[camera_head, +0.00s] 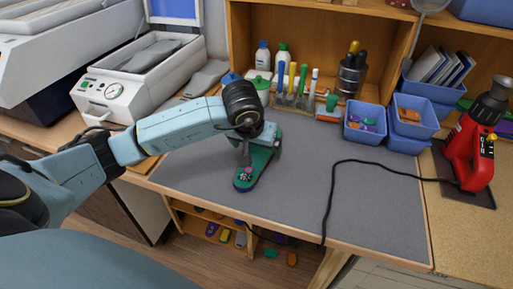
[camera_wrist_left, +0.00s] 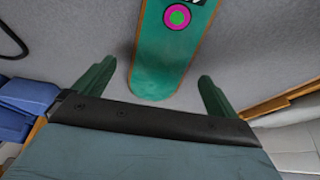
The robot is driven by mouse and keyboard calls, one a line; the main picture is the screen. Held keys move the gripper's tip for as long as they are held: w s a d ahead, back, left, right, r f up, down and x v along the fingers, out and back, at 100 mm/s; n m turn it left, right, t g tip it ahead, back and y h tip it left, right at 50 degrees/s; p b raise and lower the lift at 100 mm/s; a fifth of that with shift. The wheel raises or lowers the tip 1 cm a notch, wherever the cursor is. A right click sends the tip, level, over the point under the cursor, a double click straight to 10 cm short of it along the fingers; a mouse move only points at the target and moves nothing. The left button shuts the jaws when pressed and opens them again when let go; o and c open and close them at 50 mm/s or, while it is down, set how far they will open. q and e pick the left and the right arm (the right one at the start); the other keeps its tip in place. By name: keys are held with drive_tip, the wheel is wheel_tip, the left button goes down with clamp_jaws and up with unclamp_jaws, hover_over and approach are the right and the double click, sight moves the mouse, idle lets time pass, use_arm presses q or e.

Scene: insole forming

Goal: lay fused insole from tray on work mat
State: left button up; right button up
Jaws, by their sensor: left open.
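In the left wrist view the insole (camera_wrist_left: 165,55) shows a pink and green round mark and runs between the two finger tips. My left gripper (camera_head: 262,155) is above the insole's far part, pointing down. It is open, and in the wrist view its green fingers (camera_wrist_left: 155,88) stand on either side of the insole, apart from it. My right gripper is not in view. I cannot make out a tray holding insoles.
A black cable (camera_head: 332,190) crosses the mat to a red heat tool (camera_head: 472,145) on the right. Blue bins (camera_head: 365,120), bottles (camera_head: 262,55) and upright tools (camera_head: 300,80) line the back. A white machine (camera_head: 120,90) stands at the left. The mat's right half is otherwise clear.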

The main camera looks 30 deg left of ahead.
use_arm(q)
drive_tip(key=a+v, duration=0.1)
drive_tip(key=v, duration=0.9)
drive_tip(key=shift+d+p, duration=0.3)
drive_tip(key=shift+d, duration=0.15)
drive_tip(key=shift+s, duration=0.1)
